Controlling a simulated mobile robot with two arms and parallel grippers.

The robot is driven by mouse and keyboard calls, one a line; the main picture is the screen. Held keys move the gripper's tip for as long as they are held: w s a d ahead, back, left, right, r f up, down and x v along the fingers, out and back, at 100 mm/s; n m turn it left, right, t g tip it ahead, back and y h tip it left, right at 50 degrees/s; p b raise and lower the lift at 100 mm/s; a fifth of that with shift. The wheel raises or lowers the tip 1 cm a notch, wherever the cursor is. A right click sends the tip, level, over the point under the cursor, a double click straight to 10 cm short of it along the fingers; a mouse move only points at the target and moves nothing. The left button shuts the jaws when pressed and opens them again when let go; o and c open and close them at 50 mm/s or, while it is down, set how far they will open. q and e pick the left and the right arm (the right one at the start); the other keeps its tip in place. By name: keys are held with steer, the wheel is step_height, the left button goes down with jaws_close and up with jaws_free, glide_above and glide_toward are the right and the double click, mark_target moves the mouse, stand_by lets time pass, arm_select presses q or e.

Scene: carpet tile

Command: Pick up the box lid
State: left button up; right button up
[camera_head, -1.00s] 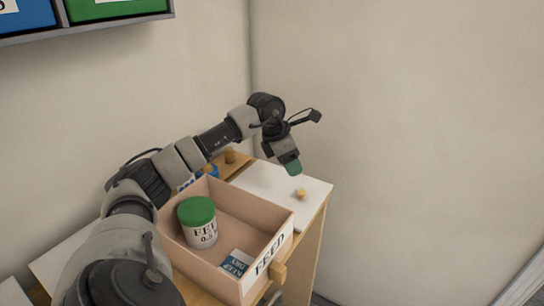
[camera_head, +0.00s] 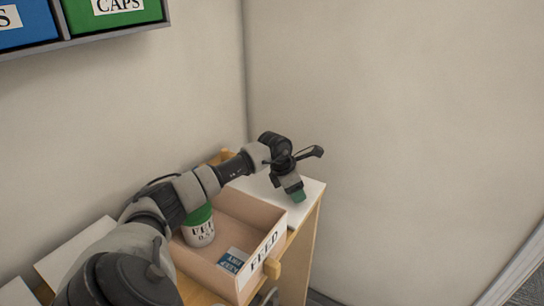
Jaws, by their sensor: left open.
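A flat white panel (camera_head: 312,189), which looks like the box lid, lies on the wooden stand just behind and right of an open box. The small wooden knob on the panel is hidden by the gripper. My right gripper is not in view.
My left arm passes over the box's left side. Another white panel (camera_head: 65,253) lies at left. Walls stand close behind. A shelf with blue and green bins (camera_head: 112,12) is top left.

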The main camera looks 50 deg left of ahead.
arm_select(q)
jaws_close()
steer(key=shift+r, duration=0.1)
